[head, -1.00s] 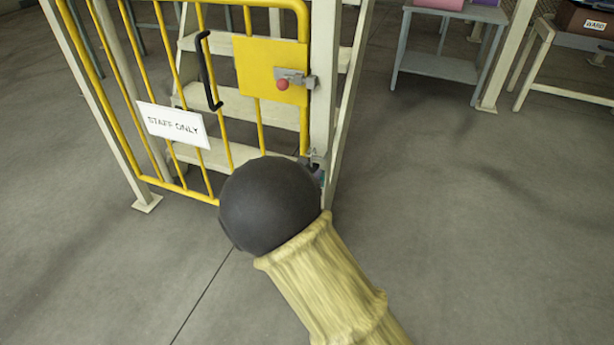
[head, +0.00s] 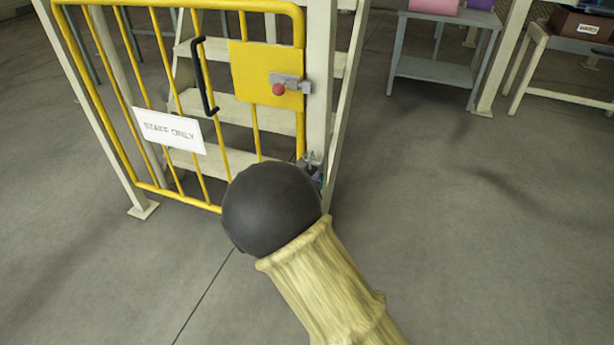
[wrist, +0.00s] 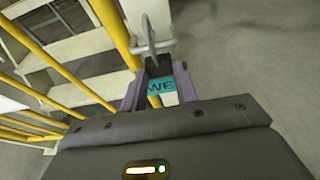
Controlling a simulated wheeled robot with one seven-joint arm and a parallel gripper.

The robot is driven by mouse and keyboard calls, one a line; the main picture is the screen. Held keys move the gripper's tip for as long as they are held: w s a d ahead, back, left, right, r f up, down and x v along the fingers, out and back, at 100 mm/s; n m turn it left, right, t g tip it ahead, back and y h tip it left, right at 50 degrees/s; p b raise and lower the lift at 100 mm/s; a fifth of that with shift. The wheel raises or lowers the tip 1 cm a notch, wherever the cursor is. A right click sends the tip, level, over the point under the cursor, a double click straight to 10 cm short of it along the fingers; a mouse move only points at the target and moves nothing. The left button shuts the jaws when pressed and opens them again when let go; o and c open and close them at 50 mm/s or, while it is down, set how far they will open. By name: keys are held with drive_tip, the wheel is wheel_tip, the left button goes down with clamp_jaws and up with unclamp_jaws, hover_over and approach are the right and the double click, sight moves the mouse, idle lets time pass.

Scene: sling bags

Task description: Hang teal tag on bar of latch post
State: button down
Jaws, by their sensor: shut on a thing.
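The teal tag (wrist: 160,86), with dark letters, sits between the purple-grey fingers of my gripper (wrist: 158,92) in the wrist view. A dark piece and a grey metal loop (wrist: 150,38) stand above the tag. The loop appears in front of pale metalwork; I cannot tell whether it touches any bar. In the head view, my gripper (head: 311,168) is mostly hidden behind my dark arm joint, with a sliver of teal showing. It appears in front of the low part of the pale latch post (head: 322,85). The bar itself is not clearly seen.
A yellow gate (head: 205,130) with a black handle and a "STAFF ONLY" sign (head: 168,130) stands left of the post. Its yellow plate carries a latch with a red knob (head: 279,89). Pale steps lie behind. Floor to the right is clear, up to a grey table (head: 432,68).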

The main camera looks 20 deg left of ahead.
drive_tip(key=shift+f+b, duration=0.7)
drive_tip(key=shift+f, duration=0.25)
drive_tip(key=c, duration=0.6)
unclamp_jaws()
drive_tip(key=shift+s, duration=0.15)
drive_tip(key=s, duration=0.6)
drive_tip(key=shift+s+a, duration=0.3)
drive_tip(key=shift+s, duration=0.1)
drive_tip(key=shift+d, duration=0.1)
idle(0.4)
